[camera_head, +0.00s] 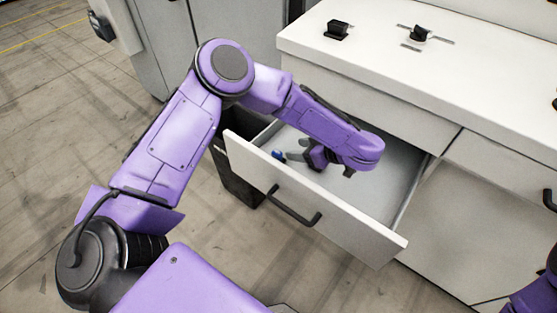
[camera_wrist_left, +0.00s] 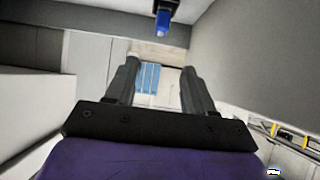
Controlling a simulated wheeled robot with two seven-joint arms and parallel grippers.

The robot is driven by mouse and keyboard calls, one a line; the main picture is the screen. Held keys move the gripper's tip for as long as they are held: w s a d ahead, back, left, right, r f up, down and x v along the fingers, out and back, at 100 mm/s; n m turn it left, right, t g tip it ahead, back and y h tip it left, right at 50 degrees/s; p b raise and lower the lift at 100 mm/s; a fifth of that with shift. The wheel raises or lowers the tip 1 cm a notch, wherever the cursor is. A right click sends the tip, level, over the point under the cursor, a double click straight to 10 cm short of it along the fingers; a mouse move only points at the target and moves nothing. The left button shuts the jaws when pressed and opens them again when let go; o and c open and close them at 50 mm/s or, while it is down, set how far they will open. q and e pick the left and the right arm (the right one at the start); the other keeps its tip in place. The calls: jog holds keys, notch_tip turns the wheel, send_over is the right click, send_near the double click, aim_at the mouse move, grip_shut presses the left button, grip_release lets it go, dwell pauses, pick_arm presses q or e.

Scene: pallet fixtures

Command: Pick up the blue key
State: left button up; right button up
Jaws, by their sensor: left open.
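The blue key (camera_head: 278,155) is inside the open drawer, near its left end, and shows as a small blue spot in the head view. In the left wrist view the blue key (camera_wrist_left: 163,23) shows at the top, its blue end below a black part. My left gripper (camera_head: 295,149) reaches into the drawer, its fingers towards the key. In the left wrist view the two fingers of the left gripper (camera_wrist_left: 160,68) are apart with nothing held between them. The key lies beyond the fingertips. My right gripper is not in view.
The open drawer (camera_head: 357,243) has a white front with a black handle (camera_head: 294,207). Its walls stand around my left gripper. Above is a white countertop (camera_head: 380,65) with two black fixtures (camera_head: 337,30) (camera_head: 419,34). A grey cabinet (camera_head: 235,45) stands behind.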

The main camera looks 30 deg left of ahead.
aim_at(280, 154)
pick_arm(q)
jog(key=x, duration=0.4)
jog(key=f+p+x, duration=0.1)
jog(key=x, duration=0.3)
jog(key=d+x, duration=0.1)
jog(key=x, duration=0.3)
jog(key=shift+d+f, duration=0.1)
jog(key=shift+f, duration=0.3)
jog(key=shift+d, duration=0.1)
jog(key=c, duration=0.5)
grip_shut()
